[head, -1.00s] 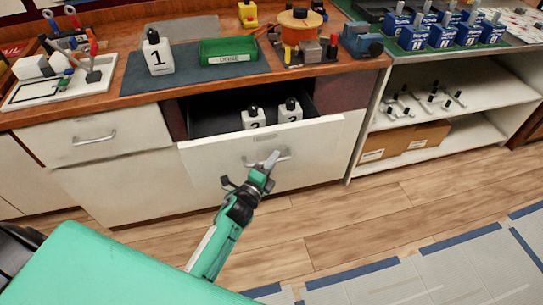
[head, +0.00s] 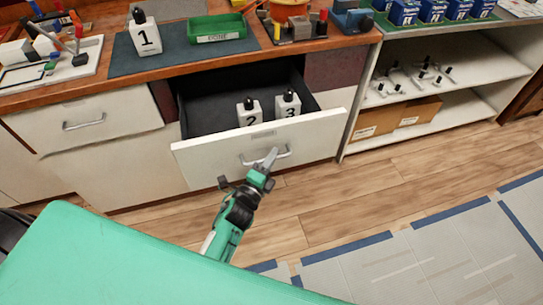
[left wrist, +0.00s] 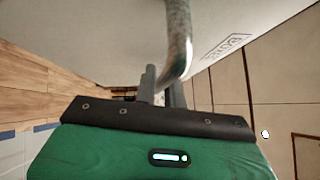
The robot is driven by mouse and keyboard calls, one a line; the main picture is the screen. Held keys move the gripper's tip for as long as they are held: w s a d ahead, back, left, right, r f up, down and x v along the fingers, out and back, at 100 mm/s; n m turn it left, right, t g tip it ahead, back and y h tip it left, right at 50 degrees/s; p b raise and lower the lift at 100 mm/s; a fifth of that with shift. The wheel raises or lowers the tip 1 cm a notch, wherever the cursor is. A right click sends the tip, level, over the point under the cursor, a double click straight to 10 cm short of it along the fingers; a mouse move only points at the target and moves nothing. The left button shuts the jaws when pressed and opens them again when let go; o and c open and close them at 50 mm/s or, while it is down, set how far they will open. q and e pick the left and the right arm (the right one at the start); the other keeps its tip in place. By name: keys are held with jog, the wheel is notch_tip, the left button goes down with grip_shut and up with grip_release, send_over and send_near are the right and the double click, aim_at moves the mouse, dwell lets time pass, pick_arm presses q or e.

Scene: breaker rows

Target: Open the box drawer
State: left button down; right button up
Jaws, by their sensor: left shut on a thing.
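The box drawer (head: 215,153) is a white-fronted drawer under the wooden counter, pulled well out, with its dark inside showing. Two white numbered boxes with black tops, box 2 (head: 249,113) and box 3 (head: 288,104), stand upright in it toward the front right. My left gripper (head: 268,161) is shut on the drawer's metal handle (head: 283,156). In the left wrist view the handle (left wrist: 178,35) passes between the fingers (left wrist: 162,88), close to the white drawer front (left wrist: 110,40). My right gripper is not in view.
On the counter stand white box 1 (head: 145,36) on a dark mat (head: 185,62) and a green tray (head: 216,27). A closed drawer (head: 85,123) is at the left. Open shelves (head: 440,90) stand at the right. The wooden floor (head: 370,185) in front is clear.

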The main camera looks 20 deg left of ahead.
pick_arm(q)
jog(key=c, duration=1.8)
grip_release()
jog(key=shift+o, duration=0.2)
jog(key=shift+s, duration=0.1)
jog(key=shift+s+a+f, duration=0.1)
jog(key=shift+s, duration=0.15)
jog(key=b+v, duration=0.1)
jog(key=v, duration=1.2)
jog(key=shift+b, duration=0.35)
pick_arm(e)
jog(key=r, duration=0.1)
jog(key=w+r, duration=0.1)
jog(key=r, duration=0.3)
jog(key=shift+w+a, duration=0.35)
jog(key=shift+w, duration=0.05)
